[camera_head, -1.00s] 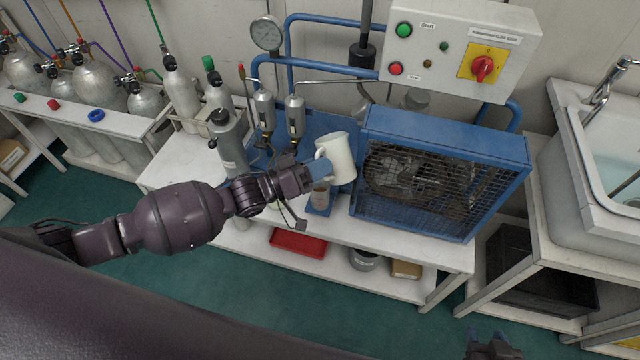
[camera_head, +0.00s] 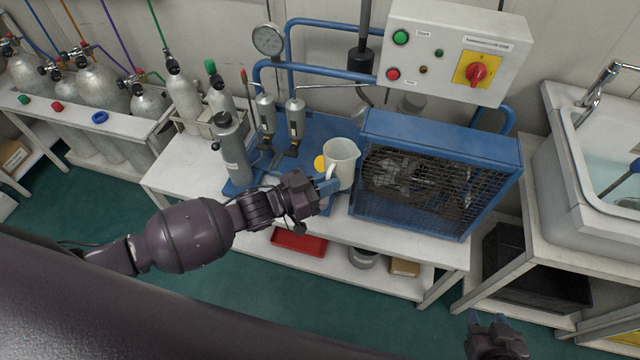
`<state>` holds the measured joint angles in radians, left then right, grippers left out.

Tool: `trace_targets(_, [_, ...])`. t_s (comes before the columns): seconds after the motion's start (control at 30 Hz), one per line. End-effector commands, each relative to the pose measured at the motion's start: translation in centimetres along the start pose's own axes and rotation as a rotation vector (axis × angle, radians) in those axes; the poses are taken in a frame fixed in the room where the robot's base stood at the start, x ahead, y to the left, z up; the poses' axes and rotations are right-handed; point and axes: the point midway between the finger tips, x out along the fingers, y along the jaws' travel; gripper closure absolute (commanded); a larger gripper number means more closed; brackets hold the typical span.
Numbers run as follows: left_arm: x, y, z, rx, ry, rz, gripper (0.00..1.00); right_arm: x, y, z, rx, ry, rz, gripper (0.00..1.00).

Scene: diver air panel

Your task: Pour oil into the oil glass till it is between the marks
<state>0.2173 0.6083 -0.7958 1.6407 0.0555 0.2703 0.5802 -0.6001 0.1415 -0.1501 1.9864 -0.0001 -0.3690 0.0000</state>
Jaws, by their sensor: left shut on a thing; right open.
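My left gripper (camera_head: 326,187) is shut on the handle of a white jug (camera_head: 343,168). The jug is held close to upright, its open mouth showing from above, just left of the blue caged compressor (camera_head: 440,172). The oil glass is mostly hidden behind my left gripper and the jug, so its oil level and marks cannot be read. My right gripper (camera_head: 495,333) is open and empty at the bottom right, away from the bench.
A yellow round part (camera_head: 320,163) shows behind the jug. A grey bottle (camera_head: 232,148) and two filter cylinders stand left of it. The control box (camera_head: 456,50) hangs above. A red tray (camera_head: 299,242) lies on the lower shelf. A sink (camera_head: 603,170) is at right.

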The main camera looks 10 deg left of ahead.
Motion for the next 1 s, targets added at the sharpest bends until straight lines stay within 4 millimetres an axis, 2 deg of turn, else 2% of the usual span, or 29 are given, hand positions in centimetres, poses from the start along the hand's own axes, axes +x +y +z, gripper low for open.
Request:
trace_targets(0.27, [0.0, 0.4, -0.7, 0.082, -0.01, -0.005, 1.0, -0.8, 0.2, -0.4, 0.001, -0.005, 0.003, 0.53])
trace_targets(0.8, [0.1, 0.9, -6.6, 0.083, -0.011, -0.004, 1.0, -3.2, 0.6, -7.1, -0.002, 0.045, 0.001, 0.53])
trace_targets(0.9, [0.1, 1.0, -7.3, 0.081, -0.011, -0.004, 1.0, -3.5, 0.7, -7.2, -0.002, 0.037, 0.001, 0.53])
trace_targets(1.0, [0.1, 1.0, -7.3, 0.081, -0.011, -0.004, 1.0, -3.5, 0.7, -6.2, -0.001, 0.019, 0.002, 0.53])
